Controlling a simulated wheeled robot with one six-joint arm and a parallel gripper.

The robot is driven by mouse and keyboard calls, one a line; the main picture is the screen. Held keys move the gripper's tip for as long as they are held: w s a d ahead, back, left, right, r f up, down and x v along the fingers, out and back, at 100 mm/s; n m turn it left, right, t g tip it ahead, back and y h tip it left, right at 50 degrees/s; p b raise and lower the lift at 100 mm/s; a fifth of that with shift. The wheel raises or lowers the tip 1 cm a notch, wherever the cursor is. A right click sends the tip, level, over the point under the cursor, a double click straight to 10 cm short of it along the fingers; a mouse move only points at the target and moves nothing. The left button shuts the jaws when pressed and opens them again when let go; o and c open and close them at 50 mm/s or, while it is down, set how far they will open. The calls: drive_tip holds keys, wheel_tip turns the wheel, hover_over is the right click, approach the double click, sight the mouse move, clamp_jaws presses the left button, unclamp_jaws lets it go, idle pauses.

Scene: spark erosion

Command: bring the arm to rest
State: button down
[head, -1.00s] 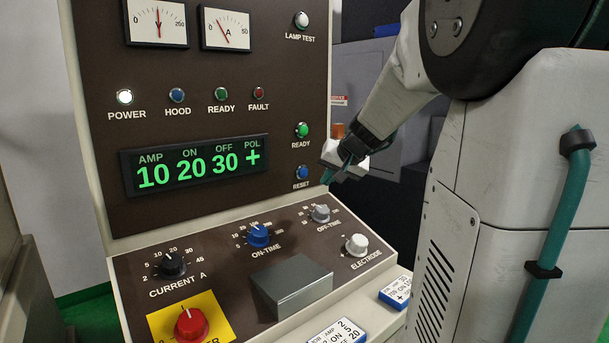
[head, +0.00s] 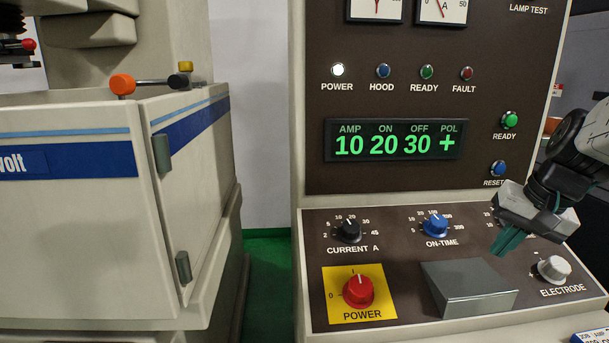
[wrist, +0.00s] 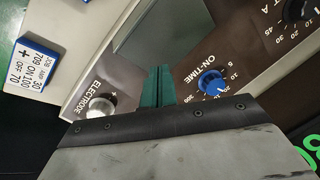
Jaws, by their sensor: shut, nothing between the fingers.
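My gripper (head: 508,240) is at the right of the head view, in front of the control panel's sloped lower part. Its teal fingers are closed together with nothing between them. In the wrist view the shut fingers (wrist: 157,86) point toward the grey block (wrist: 160,40), between the blue ON-TIME knob (wrist: 212,82) and the white ELECTRODE knob (wrist: 100,104). In the head view the gripper hides most of the OFF-TIME knob. I cannot tell whether the fingers touch the panel; they appear apart from it.
The grey block (head: 468,288) stands out from the sloped panel. The red POWER knob (head: 358,291) is at its left. The display (head: 395,140) reads 10, 20, 30, +. A job card (wrist: 38,65) lies beside the panel. The machine tank (head: 70,220) stands at the left.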

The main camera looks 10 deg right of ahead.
drive_tip(key=s+a+f+n+g+h, duration=0.1)
drive_tip(key=s+a+n, duration=0.6)
drive_tip(key=s+a, duration=0.7)
drive_tip(key=shift+a+f+g+h, duration=0.3)
drive_tip(key=shift+f+g, duration=0.15)
drive_tip(key=shift+g, duration=0.15)
